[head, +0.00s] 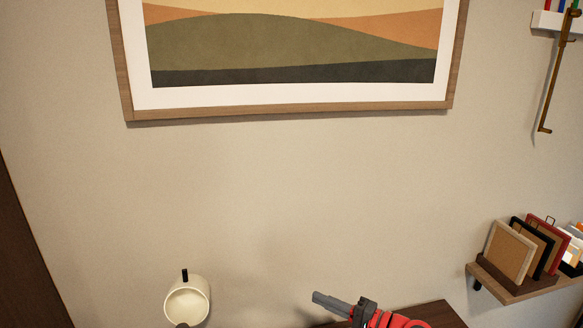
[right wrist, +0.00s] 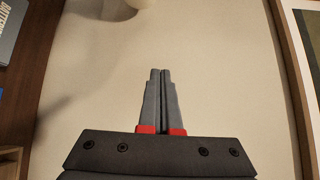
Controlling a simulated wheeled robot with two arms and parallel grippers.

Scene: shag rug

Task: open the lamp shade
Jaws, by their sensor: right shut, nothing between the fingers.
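The lamp shade (head: 187,300) is a cream, rounded shade with a short black piece on top, at the bottom left of the head view. Its pale opening faces the camera, and its lower edge is partly covered by a dark shape. A pale rounded form at the top edge of the right wrist view (right wrist: 117,9) looks like the same shade, mostly cut off. My right gripper (head: 317,298) is to the right of the shade, apart from it, with its fingers pointing left. In the right wrist view its fingers (right wrist: 160,73) are together and empty. My left gripper is not in view.
A framed picture (head: 128,60) hangs on the beige wall above. A small shelf (head: 515,291) with several frames is at the right, below a brass-coloured rod (head: 551,85). A dark wooden surface (head: 430,314) lies below my right gripper. The wall between shade and gripper is clear.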

